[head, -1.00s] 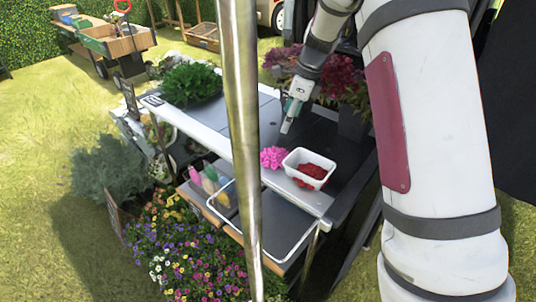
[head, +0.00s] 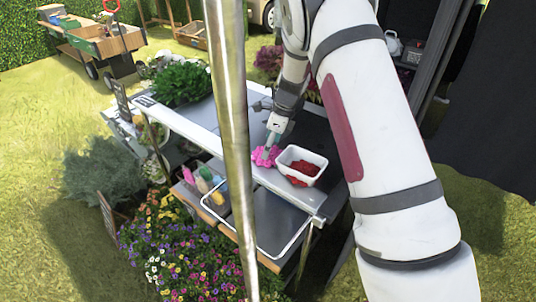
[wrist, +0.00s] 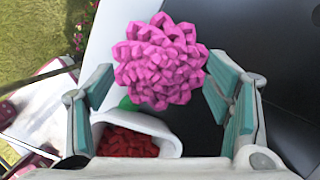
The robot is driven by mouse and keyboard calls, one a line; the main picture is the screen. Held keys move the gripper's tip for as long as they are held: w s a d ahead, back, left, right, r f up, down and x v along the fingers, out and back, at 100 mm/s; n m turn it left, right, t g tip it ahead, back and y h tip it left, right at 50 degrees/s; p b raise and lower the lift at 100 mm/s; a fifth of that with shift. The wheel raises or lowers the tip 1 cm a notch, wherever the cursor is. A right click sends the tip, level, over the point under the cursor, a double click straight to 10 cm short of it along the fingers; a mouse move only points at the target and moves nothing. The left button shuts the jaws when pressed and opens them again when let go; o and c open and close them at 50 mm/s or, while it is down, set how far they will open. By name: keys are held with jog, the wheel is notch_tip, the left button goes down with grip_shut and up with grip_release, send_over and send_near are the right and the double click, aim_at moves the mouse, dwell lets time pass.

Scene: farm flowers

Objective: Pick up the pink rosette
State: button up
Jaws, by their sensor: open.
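The pink rosette (head: 266,155) lies on the grey table top, left of a white tub of red pieces. My gripper (head: 271,148) is right at the rosette from above in the head view. In the wrist view my gripper (wrist: 165,100) is open, with nothing held. Part of the rosette is hidden by the fingers in the head view.
The white tub (head: 284,161) with red pieces stands close beside the rosette; it also shows in the wrist view (wrist: 165,133). A leafy green plant (head: 181,80) is at the table's far left. A metal pole (head: 231,120) crosses the head view. Colourful flowers (head: 190,250) fill the ground in front.

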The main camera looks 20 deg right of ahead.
jog(key=shift+x, duration=1.3)
jog(key=c, duration=1)
